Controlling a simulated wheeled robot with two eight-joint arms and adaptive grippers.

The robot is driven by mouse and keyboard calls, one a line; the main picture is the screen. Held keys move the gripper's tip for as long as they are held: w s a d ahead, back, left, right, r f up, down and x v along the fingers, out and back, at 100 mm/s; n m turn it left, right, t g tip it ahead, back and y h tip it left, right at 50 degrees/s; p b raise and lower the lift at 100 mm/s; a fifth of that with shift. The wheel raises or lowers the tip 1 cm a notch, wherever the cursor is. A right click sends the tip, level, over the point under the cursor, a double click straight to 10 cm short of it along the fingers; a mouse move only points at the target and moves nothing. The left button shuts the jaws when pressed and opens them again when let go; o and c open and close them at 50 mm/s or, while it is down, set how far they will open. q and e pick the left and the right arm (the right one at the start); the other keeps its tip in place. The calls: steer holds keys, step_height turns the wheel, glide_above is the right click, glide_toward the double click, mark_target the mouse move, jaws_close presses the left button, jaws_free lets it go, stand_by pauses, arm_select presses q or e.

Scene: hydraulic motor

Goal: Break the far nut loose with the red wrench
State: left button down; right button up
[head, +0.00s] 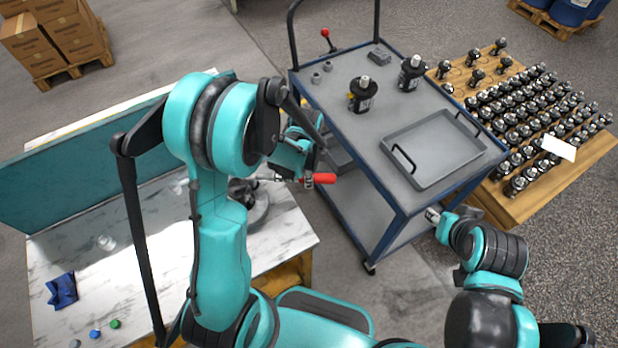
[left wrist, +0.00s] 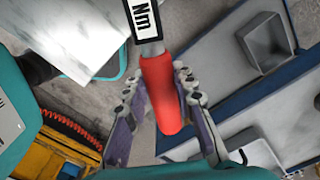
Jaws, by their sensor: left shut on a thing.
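The red wrench shows its red handle (head: 322,178) in the head view, beyond the right edge of the marble-topped table. Its shaft runs left towards a dark grey round part (head: 252,204) on the table, mostly hidden by my left arm. The far nut and the wrench's working end cannot be made out. My left gripper (head: 303,178) is shut on the red handle. In the left wrist view the handle (left wrist: 161,85) lies between the fingers (left wrist: 160,108), below a grey shaft with an "Nm" label. My right gripper (head: 433,215) is by the cart's near right edge, its jaws unclear.
A blue-framed cart (head: 395,205) stands right of the table, with a grey tray (head: 432,150) and two black motors (head: 362,95) on top. A blue cloth (head: 62,290) and small caps (head: 95,334) lie on the table (head: 150,290).

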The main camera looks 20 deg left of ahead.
arm_select(q)
steer(key=shift+w+a, duration=0.1)
steer(key=shift+w, duration=0.15)
steer(key=shift+w+a+n, duration=0.35)
steer(key=shift+w+n, duration=0.2)
steer(key=shift+w, duration=0.2)
steer(key=shift+w+a+n, duration=0.3)
steer(key=shift+w+n, duration=0.25)
steer(key=shift+w, duration=0.15)
steer(key=shift+w+a+b, duration=0.1)
steer(key=shift+w+b, duration=0.05)
steer(key=shift+b, duration=0.15)
steer(key=shift+w+a+n, duration=0.45)
steer(key=shift+w+n, duration=0.15)
steer(key=shift+w, duration=0.1)
steer(key=shift+w+a+n, duration=0.45)
steer(key=shift+w+n, duration=0.15)
steer(key=shift+w, duration=0.05)
steer(key=shift+w+a, duration=0.1)
steer(key=shift+a, duration=0.05)
steer(key=shift+w+a+n+b, duration=0.5)
steer(key=shift+w+a+n, duration=0.6)
steer(key=shift+a, duration=0.05)
steer(key=shift+w+a, duration=0.1)
steer(key=shift+a, duration=0.05)
